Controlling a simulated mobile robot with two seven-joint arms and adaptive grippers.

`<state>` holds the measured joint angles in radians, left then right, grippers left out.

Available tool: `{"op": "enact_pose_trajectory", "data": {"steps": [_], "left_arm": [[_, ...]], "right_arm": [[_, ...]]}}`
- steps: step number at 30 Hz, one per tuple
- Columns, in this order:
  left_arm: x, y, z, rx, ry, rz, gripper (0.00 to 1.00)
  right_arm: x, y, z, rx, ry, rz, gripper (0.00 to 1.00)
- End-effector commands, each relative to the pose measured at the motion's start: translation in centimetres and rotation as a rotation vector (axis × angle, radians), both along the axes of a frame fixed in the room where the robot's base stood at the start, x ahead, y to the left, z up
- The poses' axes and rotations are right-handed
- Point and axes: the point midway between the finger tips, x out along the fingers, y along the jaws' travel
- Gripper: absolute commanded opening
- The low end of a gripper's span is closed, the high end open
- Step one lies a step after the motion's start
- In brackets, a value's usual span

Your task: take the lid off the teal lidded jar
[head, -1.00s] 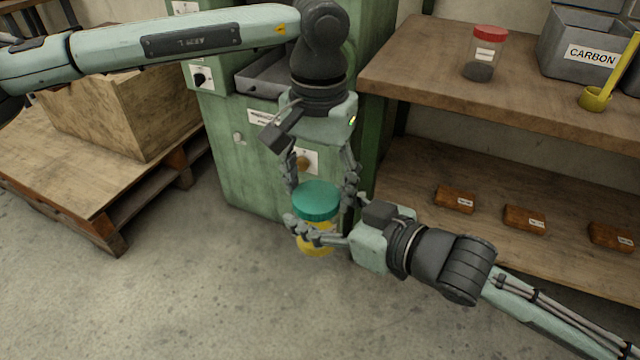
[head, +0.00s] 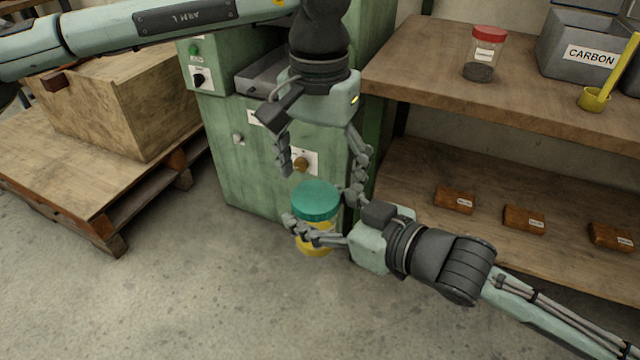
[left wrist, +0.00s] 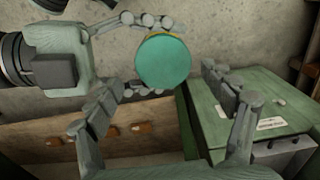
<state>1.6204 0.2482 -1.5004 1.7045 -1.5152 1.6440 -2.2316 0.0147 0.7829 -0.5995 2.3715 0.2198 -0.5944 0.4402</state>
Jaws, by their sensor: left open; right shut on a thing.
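The jar has a teal lid (head: 316,199) on top and a yellow body (head: 318,243) below. The lid also shows from above in the left wrist view (left wrist: 163,61), with a thin yellow edge beside it. My right gripper (head: 312,236) is shut around the jar's body and holds it upright, its fingers partly hiding the body. My left gripper (head: 318,180) points down from above the jar with its fingers spread wide and empty. In the left wrist view the lid lies between and beyond the open left fingers (left wrist: 168,100).
A green machine (head: 245,165) stands behind the jar. To the right is a wooden shelf (head: 420,60) with a red-lidded jar (head: 485,55), a grey CARBON bin (head: 575,50) and brown blocks (head: 525,219) on its lower board. A pallet with a crate (head: 120,110) is at left.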

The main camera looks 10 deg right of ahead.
Motion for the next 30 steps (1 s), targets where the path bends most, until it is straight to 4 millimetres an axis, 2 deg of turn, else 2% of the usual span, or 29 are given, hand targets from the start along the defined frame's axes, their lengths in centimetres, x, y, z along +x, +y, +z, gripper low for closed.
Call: {"op": "enact_pose_trajectory", "data": {"steps": [3,4,7,12,16,20,30], "left_arm": [[0.0,0.0,1.5,-0.001,-0.002,0.000,0.82],[0.0,0.0,1.7,-0.001,-0.001,0.000,0.78],[0.0,0.1,2.3,0.001,-0.002,0.044,0.78],[0.0,0.5,4.6,-0.001,-0.003,0.259,0.78],[-0.1,0.7,5.4,0.000,0.000,0.372,0.78],[-0.2,0.7,4.2,0.001,0.003,0.398,0.78],[-0.1,0.7,-0.8,0.001,0.002,0.394,0.78]], "right_arm": [[0.0,0.0,0.1,0.001,-0.002,0.000,0.00],[0.0,0.0,0.1,0.001,-0.002,0.000,0.00],[0.0,0.0,0.1,0.001,-0.002,0.000,0.00],[0.0,0.0,0.1,0.001,-0.002,0.000,0.00],[0.0,0.0,0.1,0.001,-0.002,0.000,0.00],[0.0,0.0,0.1,0.001,-0.002,0.000,0.00],[0.0,0.0,0.1,0.001,-0.003,0.000,0.00]]}}
